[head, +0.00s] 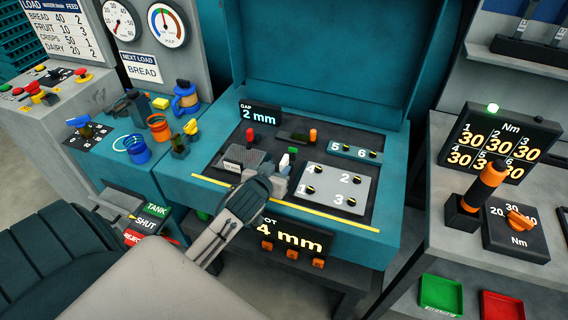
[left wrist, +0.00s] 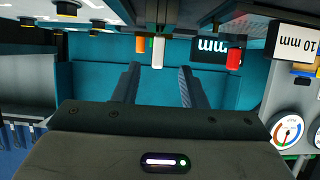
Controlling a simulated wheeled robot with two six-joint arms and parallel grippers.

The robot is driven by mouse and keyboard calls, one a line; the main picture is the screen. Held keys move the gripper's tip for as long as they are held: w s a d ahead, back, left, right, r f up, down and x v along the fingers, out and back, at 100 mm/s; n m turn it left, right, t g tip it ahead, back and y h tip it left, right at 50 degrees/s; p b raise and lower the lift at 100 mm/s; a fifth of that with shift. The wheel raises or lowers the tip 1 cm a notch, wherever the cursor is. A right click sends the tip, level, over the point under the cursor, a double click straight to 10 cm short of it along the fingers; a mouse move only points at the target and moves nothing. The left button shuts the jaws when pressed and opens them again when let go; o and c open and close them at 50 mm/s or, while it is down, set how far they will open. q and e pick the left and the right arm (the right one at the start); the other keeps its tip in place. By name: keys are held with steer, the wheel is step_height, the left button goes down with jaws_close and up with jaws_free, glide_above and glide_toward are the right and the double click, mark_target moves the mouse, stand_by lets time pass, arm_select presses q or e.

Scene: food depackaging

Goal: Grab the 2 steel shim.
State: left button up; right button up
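My left gripper (head: 270,180) is over the front middle of the teal machine's dark deck. In the left wrist view its two dark fingers (left wrist: 158,88) stand apart with nothing held between them. A white upright piece (left wrist: 158,52) shows in the gap beyond the fingertips; in the head view a white piece (head: 284,160) stands just past the gripper. I cannot read a 2 marking on it or tell whether it is the steel shim. A red-topped piece (head: 250,134) and an orange-topped piece (head: 313,135) stand farther back. My right gripper is not in view.
The gap display (head: 260,115) reads 2 mm. A numbered grey plate (head: 335,188) lies right of the gripper, and the raised teal lid (head: 325,50) stands behind. A blue cup (head: 137,150) and an orange cup (head: 159,127) stand left. A torque bench (head: 480,260) is at right.

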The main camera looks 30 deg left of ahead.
mark_target(280, 164)
arm_select(q)
steer(key=x, duration=0.3)
steer(key=shift+w+p, duration=0.25)
steer(key=shift+p, duration=0.2)
steer(key=p+x, duration=0.1)
steer(key=x, duration=0.3)
steer(key=shift+d+f+p, duration=0.1)
steer(key=shift+p, duration=0.25)
steer(key=shift+w+f, duration=0.2)
steer(key=shift+w, duration=0.05)
jaws_close()
